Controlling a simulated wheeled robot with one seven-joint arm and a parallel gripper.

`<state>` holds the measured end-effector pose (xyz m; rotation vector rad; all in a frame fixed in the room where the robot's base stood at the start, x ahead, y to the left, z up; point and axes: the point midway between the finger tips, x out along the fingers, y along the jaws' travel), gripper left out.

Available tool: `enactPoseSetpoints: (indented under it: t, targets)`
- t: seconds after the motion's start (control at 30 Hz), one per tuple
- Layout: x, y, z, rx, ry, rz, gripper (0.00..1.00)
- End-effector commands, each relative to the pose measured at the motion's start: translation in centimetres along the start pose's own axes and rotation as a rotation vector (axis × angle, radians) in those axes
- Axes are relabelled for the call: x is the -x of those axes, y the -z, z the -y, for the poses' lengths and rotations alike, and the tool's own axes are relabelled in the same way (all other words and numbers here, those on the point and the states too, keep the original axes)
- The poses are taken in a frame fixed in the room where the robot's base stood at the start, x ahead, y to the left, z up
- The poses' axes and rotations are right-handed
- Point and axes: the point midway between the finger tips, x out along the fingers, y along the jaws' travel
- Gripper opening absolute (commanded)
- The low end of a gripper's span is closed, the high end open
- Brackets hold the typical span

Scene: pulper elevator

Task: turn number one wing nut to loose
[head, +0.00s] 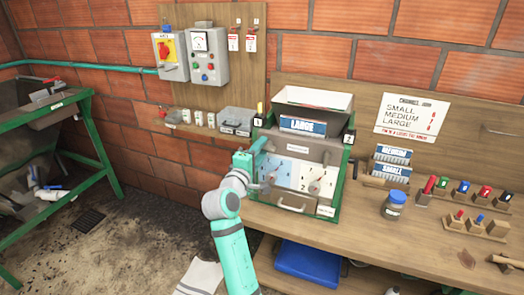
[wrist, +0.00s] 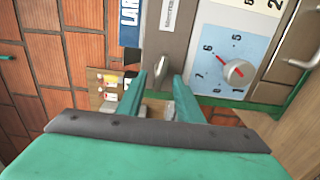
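A small grey metal piece (wrist: 160,70), which looks like the number one wing nut, shows in the gap between the fingertips, beside the grey bar. I cannot tell whether the fingers touch it. In the head view my gripper hides it.
A dial with a red pointer (wrist: 233,71) is right of the fingers in the wrist view. A blue-lidded jar (head: 394,204) and coloured pegs (head: 462,190) stand on the bench at right.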

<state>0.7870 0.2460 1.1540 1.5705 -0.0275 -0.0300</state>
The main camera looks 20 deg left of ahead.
Motion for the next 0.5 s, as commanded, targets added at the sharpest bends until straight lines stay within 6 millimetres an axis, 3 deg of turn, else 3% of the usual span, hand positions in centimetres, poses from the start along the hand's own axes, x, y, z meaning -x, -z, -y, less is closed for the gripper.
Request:
enactPoseSetpoints:
  t: [0.17,0.5]
  targets:
    - [2.0,0.1,0.1,-0.001,-0.001,-0.003,0.33]
    - [8.2,-0.2,0.1,-0.001,0.0,0.002,0.33]
